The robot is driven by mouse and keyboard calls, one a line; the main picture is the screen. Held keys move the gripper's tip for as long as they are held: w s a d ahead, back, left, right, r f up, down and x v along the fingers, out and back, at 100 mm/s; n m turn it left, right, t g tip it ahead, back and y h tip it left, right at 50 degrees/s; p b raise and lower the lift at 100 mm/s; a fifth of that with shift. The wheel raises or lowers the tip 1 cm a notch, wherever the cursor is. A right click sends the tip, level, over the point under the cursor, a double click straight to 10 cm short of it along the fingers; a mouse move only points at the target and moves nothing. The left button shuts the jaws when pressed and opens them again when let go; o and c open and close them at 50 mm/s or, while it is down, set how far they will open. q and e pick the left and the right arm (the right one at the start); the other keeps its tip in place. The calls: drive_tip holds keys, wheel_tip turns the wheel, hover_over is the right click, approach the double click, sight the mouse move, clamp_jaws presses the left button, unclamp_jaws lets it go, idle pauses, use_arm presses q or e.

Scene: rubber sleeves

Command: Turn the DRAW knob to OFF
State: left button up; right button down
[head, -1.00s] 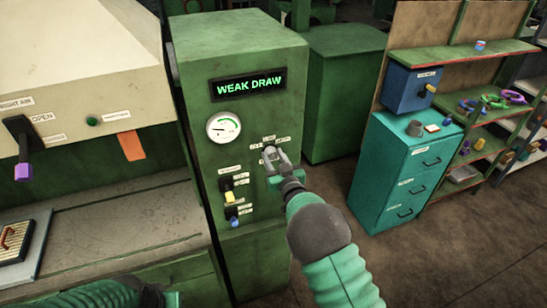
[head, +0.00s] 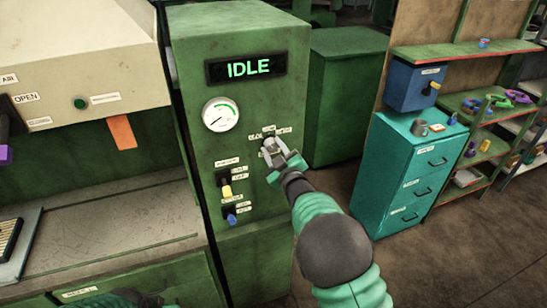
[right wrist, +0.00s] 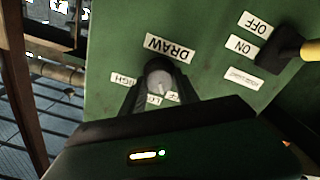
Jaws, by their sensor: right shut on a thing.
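The DRAW knob (right wrist: 158,80) is a small grey round knob on the front of the green cabinet (head: 262,215). My right gripper (head: 272,150) is shut on it; in the right wrist view (right wrist: 155,92) the dark fingers lie on either side of the knob. The label DRAW (right wrist: 170,47) appears upside down there. HIGH is beside one finger, and the labels near the other finger are partly covered. The display (head: 246,68) above reads IDLE. The gauge (head: 220,115) needle points to the lower left. My left gripper is not visible; only a bit of the left arm shows at the bottom edge.
Below the gauge are a yellow-handled switch (head: 226,189) and a blue-handled switch (head: 231,218). A beige hood (head: 80,50) over a bench stands at left. A teal drawer cabinet (head: 412,180) and shelves stand at right, with open floor before them.

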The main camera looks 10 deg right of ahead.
drive_tip(key=shift+a+f+n+b, duration=0.1)
drive_tip(key=shift+n+b, duration=1)
drive_tip(key=shift+n, duration=0.1)
drive_tip(key=c, duration=0.9)
unclamp_jaws()
drive_tip(key=shift+c, duration=0.2)
drive_tip(key=shift+s, duration=0.1)
drive_tip(key=shift+s, duration=0.35)
drive_tip(key=b+v, duration=0.3)
drive_tip(key=v, duration=1.3)
drive_tip(key=shift+b, duration=0.35)
